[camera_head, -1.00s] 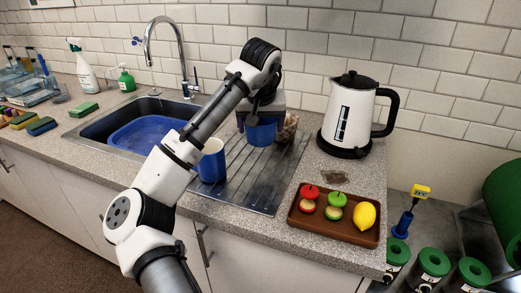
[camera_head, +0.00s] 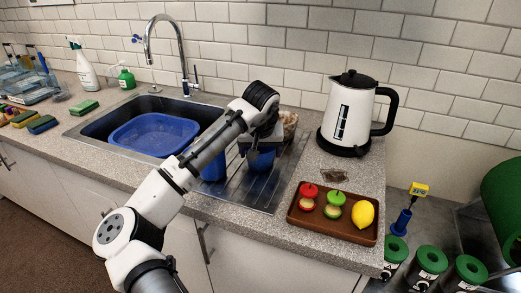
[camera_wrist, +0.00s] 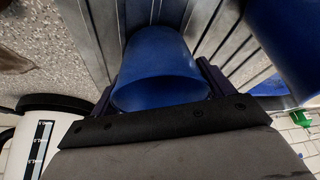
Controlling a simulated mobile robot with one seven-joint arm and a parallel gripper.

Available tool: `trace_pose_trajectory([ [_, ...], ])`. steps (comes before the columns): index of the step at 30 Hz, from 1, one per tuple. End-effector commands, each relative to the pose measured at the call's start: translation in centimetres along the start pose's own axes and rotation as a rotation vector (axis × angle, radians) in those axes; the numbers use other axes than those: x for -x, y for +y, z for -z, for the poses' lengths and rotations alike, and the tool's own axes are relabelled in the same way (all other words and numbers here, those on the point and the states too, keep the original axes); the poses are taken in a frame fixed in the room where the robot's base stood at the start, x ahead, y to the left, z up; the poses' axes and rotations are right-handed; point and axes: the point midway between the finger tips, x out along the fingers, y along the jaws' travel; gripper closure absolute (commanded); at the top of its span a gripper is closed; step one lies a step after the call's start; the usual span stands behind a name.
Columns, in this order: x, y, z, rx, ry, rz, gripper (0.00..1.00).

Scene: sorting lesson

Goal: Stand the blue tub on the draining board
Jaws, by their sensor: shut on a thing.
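The blue tub (camera_head: 262,160) is held by my gripper (camera_head: 262,140) over the right part of the metal draining board (camera_head: 240,192). In the wrist view the tub (camera_wrist: 160,62) sits between the two fingers of my gripper (camera_wrist: 162,88), with the board's ridges around it. The tub looks about upright and low over the board. My gripper hides part of it, and I cannot tell whether its base touches the board.
A second blue vessel (camera_head: 214,168) stands left of the held tub, partly behind my arm. A brown object (camera_head: 290,122) is behind my gripper. The kettle (camera_head: 347,115) and a brown tray (camera_head: 318,227) with fruit are to the right. A blue basin (camera_head: 150,137) lies in the sink.

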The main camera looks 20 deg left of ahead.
Motion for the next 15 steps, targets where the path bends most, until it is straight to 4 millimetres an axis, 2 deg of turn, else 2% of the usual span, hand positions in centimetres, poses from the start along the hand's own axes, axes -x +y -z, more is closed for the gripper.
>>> trace_pose_trajectory([
  [1,-0.12,0.03,-0.05,0.000,0.000,-0.001,0.17],
  [5,-0.07,0.03,-0.03,-0.001,0.000,0.000,0.00],
  [15,0.48,0.04,0.11,-0.001,0.001,0.000,0.00],
])
